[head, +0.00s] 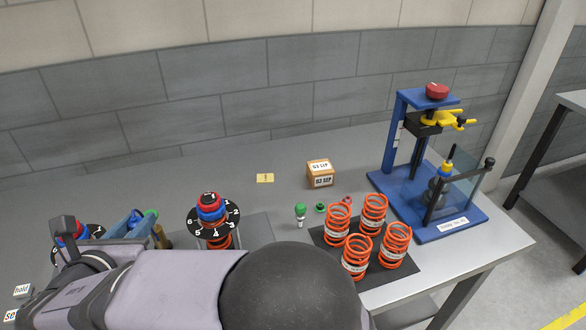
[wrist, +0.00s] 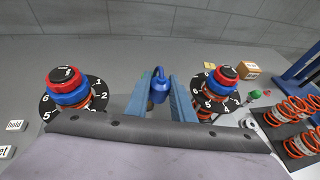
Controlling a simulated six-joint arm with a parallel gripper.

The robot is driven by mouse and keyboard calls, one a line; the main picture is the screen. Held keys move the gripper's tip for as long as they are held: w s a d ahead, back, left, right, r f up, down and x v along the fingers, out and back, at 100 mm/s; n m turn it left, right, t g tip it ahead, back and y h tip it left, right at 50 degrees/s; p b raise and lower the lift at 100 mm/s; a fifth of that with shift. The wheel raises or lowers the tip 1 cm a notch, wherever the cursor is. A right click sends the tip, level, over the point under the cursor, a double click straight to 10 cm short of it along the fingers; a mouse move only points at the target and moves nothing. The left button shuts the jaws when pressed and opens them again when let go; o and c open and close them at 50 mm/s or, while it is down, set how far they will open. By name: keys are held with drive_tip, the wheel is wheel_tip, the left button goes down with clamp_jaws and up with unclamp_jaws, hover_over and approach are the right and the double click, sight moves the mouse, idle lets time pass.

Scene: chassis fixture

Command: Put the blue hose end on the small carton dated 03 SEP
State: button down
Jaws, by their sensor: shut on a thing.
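The small carton (head: 320,175) stands on the bench behind the orange springs, with 03 SEP labels on its top and front. It also shows small at the upper right of the wrist view (wrist: 247,69). My gripper (wrist: 158,90) is shut on the blue hose end (wrist: 159,86), which sits between its two blue fingers with a dark loop on top. In the head view my gripper (head: 128,222) is at the left, well left of the carton and partly hidden by my arm. The hose end's lower part is hidden.
Numbered dial stations (head: 209,211) with red and blue caps stand on both sides of my gripper. Orange springs (head: 374,210) stand on a dark mat before the carton. A blue press (head: 437,205) stands right of it. A yellow note (head: 265,178) lies left of it.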

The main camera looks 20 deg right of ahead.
wheel_tip(320, 180, up, 4)
drive_tip(key=shift+f, duration=0.2)
drive_tip(key=w+d+m+g+h+b, duration=0.1)
drive_tip(key=w+d+m+h, duration=0.2)
drive_tip(key=w+d, duration=0.75)
drive_tip(key=m+g+h+b, duration=0.2)
drive_tip(key=m+g+h, duration=0.3)
drive_tip(key=m+h, duration=0.1)
hover_over(321, 166)
drive_tip(key=shift+a+f, duration=0.1)
drive_tip(key=shift+f, duration=7.45)
drive_tip(key=shift+f, duration=0.15)
drive_tip(key=c, duration=1.5)
unclamp_jaws()
drive_tip(key=shift+y+b, duration=0.3)
drive_tip(key=shift+c, duration=0.2)
